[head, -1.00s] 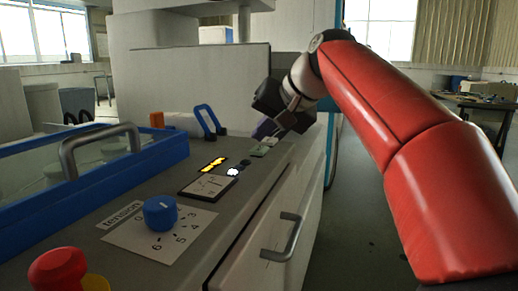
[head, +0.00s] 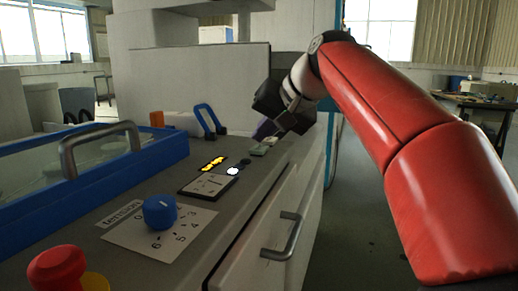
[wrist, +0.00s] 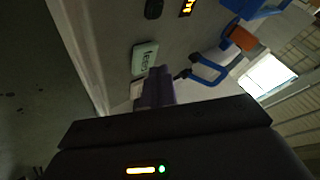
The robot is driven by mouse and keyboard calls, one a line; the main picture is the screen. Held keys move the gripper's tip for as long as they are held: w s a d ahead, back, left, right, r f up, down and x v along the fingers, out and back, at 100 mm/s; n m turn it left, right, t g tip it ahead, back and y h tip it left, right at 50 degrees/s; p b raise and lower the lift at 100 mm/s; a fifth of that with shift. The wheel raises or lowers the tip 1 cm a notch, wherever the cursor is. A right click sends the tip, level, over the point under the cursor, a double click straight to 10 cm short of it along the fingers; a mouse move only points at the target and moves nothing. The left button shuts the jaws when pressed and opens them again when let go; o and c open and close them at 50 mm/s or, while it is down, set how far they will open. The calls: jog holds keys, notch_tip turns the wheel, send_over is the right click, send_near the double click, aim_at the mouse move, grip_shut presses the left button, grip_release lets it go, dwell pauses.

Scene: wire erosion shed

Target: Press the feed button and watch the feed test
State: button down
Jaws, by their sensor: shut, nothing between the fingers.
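A pale green label plate reading "feed" (wrist: 145,58) lies on the machine's grey top in the wrist view; it also shows as a small plate in the head view (head: 259,151). A pale piece (wrist: 137,90) shows beside my fingers, partly hidden; I cannot tell whether it is the feed button. My gripper (wrist: 158,74) is shut and empty, its purple fingers just beside the label. In the head view, my gripper (head: 262,132) hangs low over the far end of the panel; contact cannot be told. An amber lit display (head: 213,163) and a white lit lamp (head: 233,171) sit nearer.
A blue tension knob (head: 160,212) and a red mushroom button (head: 57,268) stand nearer on the panel. A blue-framed tank with a grey handle (head: 98,145) is at left. A blue loop handle (head: 206,119) rises behind. Open floor (head: 365,220) lies right of the cabinet.

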aim_at(263, 149)
jog(key=shift+f, duration=0.2)
jog(key=shift+f+b, duration=0.3)
jog(key=shift+f, duration=0.15)
dwell(0.5)
jog(key=shift+r, duration=0.15)
jog(key=shift+r+p, duration=0.75)
jog(key=shift+p, duration=0.2)
notch_tip(263, 149, up, 3)
jog(key=p, duration=0.2)
jog(key=shift+p, duration=0.4)
jog(key=shift+r+p, duration=0.6)
jog(key=shift+r, duration=0.4)
